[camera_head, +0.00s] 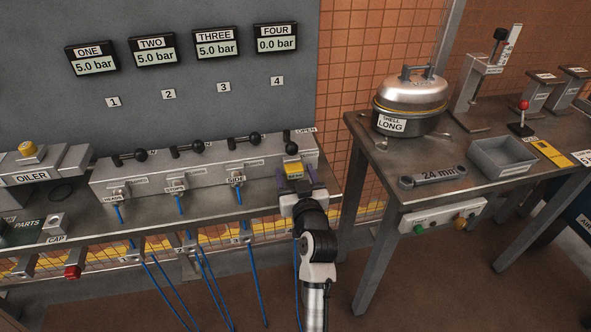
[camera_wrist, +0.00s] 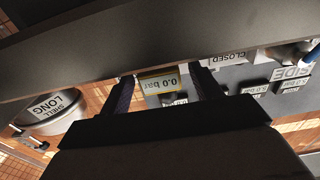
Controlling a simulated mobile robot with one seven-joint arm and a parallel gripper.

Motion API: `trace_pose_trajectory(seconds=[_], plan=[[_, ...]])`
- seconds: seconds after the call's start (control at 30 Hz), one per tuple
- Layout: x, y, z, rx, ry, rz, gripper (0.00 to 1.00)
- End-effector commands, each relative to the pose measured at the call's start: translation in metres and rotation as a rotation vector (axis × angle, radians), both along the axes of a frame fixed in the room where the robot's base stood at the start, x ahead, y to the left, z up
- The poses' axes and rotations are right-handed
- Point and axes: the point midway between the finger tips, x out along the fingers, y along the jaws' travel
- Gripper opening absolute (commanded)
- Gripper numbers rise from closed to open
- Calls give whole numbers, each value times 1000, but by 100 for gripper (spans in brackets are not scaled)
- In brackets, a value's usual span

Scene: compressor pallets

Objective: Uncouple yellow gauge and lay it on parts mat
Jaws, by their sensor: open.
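The yellow gauge (camera_head: 293,169) is at the fourth station, at the right end of the grey manifold block. In the wrist view it shows upside down (camera_wrist: 160,84), with a yellow rim and a 0.0 bar reading. My gripper (camera_head: 296,180) is open, with its purple-padded fingers on either side of the gauge. I cannot tell whether they touch it. The gauge's coupling is hidden behind my gripper. The dark parts mat (camera_head: 50,237), labelled PARTS, lies at the far left, partly cut off by the picture edge.
The manifold (camera_head: 217,175) has black-knobbed levers and blue hoses below. The wall display FOUR (camera_head: 276,38) reads 0.0 bar; the other displays read 5.0 bar. An oiler (camera_head: 45,176) stands at left. The right bench (camera_head: 420,196) holds a lidded pot, wrench and grey bin.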

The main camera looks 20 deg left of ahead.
Motion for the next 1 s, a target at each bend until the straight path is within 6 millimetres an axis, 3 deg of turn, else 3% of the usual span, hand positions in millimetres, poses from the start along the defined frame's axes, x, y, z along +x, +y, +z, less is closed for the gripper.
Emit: trace_pose_trajectory(seconds=[0.4, 0.83, 1.0], plan=[[0, 0, 0, 0, 0, -1, 64], [0, 0, 0, 0, 0, 0, 7], [-1, -1, 0, 0, 0, -1, 5]])
